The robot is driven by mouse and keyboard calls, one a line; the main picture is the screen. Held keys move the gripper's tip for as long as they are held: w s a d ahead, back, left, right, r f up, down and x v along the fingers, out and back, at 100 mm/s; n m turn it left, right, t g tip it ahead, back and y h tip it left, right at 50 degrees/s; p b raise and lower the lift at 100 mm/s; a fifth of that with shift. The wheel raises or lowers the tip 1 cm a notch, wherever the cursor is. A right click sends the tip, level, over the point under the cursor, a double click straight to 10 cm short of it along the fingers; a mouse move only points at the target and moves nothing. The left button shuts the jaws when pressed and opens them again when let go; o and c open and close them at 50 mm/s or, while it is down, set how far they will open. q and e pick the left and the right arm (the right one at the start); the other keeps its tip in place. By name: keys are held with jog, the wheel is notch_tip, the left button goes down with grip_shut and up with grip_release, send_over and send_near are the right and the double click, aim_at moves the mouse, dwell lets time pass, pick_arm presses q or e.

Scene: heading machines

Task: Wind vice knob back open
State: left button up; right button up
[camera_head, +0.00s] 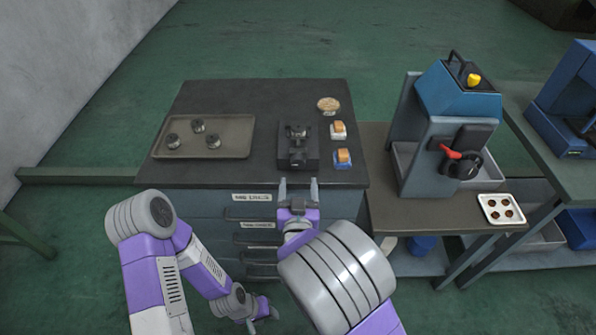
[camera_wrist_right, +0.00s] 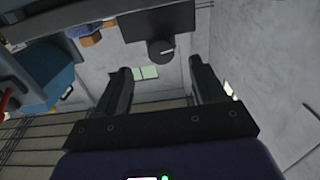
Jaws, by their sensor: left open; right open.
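The dark vice (camera_head: 312,156) sits on the bench top, right of its middle. Its round knob (camera_head: 297,165) faces the bench's front edge. In the right wrist view the knob (camera_wrist_right: 160,51) is a dark disc with a pale line, in front of the vice's dark block (camera_wrist_right: 158,20). My right gripper (camera_head: 299,183) is at the front edge of the bench, open and empty, its fingers pointing at the vice. The knob appears beyond and between the fingertips, apart from them. My left gripper (camera_head: 272,312) is low in front of the drawers, open, away from the vice.
A tray (camera_head: 240,142) with several dark round parts lies left on the bench (camera_head: 215,98). Two orange-topped blocks (camera_head: 343,157) and a round dish (camera_head: 328,104) stand right of the vice. A blue machine (camera_head: 448,92) with a red lever stands further right.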

aim_at(298, 165)
jog(key=w+b, duration=0.1)
jog(key=w, duration=0.6)
jog(key=shift+w, duration=0.2)
jog(key=c, duration=1.1)
jog(key=shift+o, duration=0.2)
